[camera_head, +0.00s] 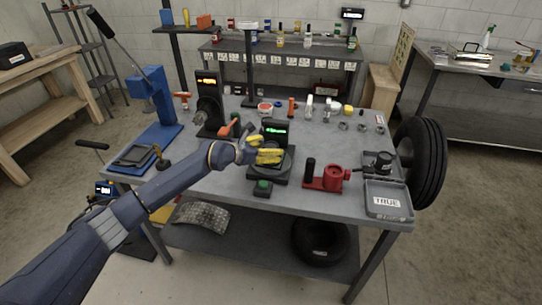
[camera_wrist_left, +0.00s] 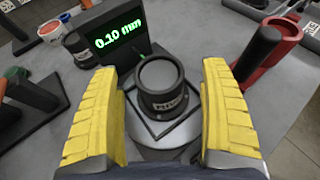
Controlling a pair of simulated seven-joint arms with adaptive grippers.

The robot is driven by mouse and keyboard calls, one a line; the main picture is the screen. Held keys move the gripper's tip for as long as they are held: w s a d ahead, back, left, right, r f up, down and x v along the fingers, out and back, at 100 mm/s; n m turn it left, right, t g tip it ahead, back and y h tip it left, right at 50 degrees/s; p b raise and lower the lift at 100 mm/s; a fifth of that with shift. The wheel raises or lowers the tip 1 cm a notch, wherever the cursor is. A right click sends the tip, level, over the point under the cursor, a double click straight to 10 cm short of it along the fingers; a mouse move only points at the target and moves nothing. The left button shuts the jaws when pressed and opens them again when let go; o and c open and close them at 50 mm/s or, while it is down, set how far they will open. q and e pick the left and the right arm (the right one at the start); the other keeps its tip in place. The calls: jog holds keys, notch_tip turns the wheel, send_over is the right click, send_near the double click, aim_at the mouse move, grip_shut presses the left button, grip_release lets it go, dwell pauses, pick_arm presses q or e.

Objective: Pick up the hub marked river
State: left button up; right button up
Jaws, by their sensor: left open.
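A dark cylindrical hub (camera_wrist_left: 163,82) with an open top stands upright on the gauge's round plate (camera_wrist_left: 165,143) in the left wrist view. In the head view the fingers cover the hub. Another dark hub-like piece (camera_head: 382,161) sits at the right of the bench. My right gripper is not in view.
The gauge display (camera_wrist_left: 117,33) reads 0.10 mm, close behind the hub. A red fixture (camera_head: 331,178) stands to the right, near a grey tray (camera_head: 387,200) marked TRUE. A green button (camera_head: 262,187) is in front. A blue press (camera_head: 155,105) stands left.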

pick_arm(q)
jog(key=shift+x, duration=0.9)
jog(key=c, duration=1.7)
jog(key=shift+r, duration=0.15)
